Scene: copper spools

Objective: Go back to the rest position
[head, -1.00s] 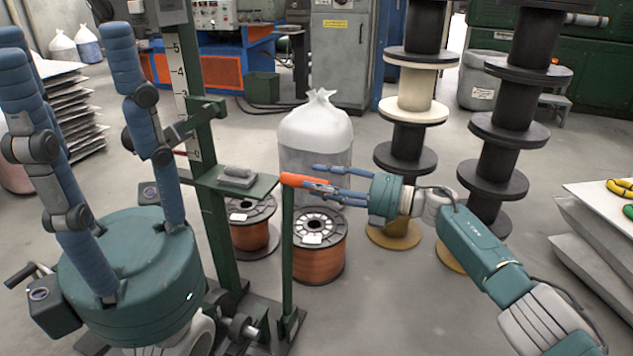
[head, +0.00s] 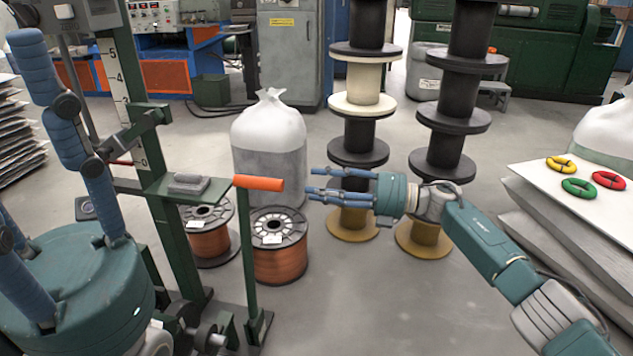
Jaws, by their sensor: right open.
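My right gripper (head: 340,188) is in the middle of the head view, on an arm from the lower right. Its blue fingers are apart and empty, pointing left. An orange handle (head: 259,183) on a green upright lever is left of the fingertips, with a clear gap. My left gripper (head: 68,135) is large and close at the left edge, a teal round body with blue segmented fingers pointing up. Its fingers look spread with nothing between them; some are cut off by the frame.
A green stand (head: 160,235) with a scale adjoins the lever. Copper spools (head: 279,262) and a white bag (head: 270,150) stand behind it. Two spool stacks (head: 358,130) rise behind my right gripper. A board stack (head: 590,215) with coloured rings is at right. Open floor lies at lower centre.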

